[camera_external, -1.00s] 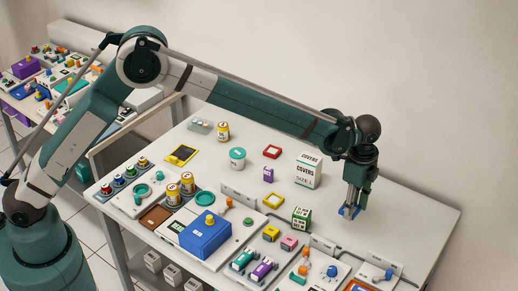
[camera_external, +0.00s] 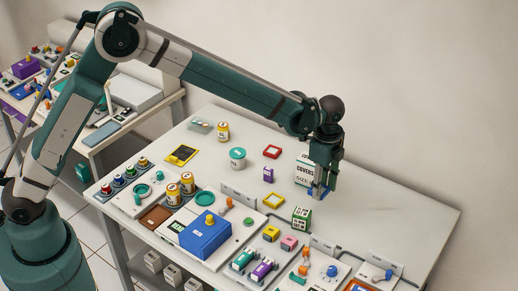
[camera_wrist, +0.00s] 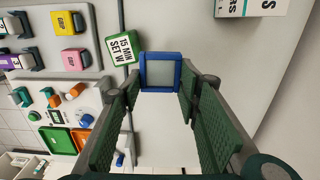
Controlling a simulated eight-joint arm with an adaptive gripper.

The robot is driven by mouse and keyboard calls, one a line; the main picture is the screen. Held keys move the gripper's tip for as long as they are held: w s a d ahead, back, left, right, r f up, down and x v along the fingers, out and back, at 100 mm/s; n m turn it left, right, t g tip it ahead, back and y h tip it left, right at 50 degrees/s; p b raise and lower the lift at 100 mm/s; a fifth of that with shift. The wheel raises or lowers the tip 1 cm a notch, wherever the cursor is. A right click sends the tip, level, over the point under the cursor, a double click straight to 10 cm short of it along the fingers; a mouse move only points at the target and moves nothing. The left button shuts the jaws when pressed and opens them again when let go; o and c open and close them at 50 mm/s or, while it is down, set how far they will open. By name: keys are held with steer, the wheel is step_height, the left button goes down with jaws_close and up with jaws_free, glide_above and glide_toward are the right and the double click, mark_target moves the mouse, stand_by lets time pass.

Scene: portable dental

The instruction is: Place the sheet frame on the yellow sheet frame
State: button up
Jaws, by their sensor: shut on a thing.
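The blue sheet frame (camera_wrist: 160,55) is a small square frame held between the fingertips of my gripper (camera_wrist: 160,88). In the external view my gripper (camera_external: 320,183) points down over the right part of the table, with the blue sheet frame (camera_external: 316,194) at its tips, apparently above the surface.
A white covers box (camera_external: 302,170) stands just behind my gripper. A blue box (camera_external: 205,238) stands front left. The table's right side is clear.

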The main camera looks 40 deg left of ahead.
steer(key=r+p, duration=0.1)
glide_above(276, 201)
steer(key=shift+r, duration=0.15)
steer(key=shift+f, duration=3.1)
steer(key=shift+f, duration=0.15)
steer(key=shift+f+b, duration=0.35)
steer(key=shift+f, duration=1.4)
steer(key=shift+f, duration=0.25)
